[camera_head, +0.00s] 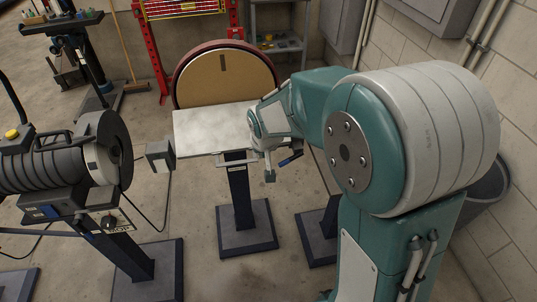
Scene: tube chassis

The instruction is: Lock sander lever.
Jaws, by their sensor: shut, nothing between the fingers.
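The disc sander (222,78) has a tan disc in a dark red housing. Its pale metal table (205,132) lies in front of the disc, on a dark pedestal. My teal and grey arm reaches in from the right.
A grey motor-driven machine (60,165) with a dark wheel stands at the left. A dark bin (487,192) stands by the block wall at right. A red rack (150,45), a broom and shelves are behind. Bare concrete floor lies around the pedestals.

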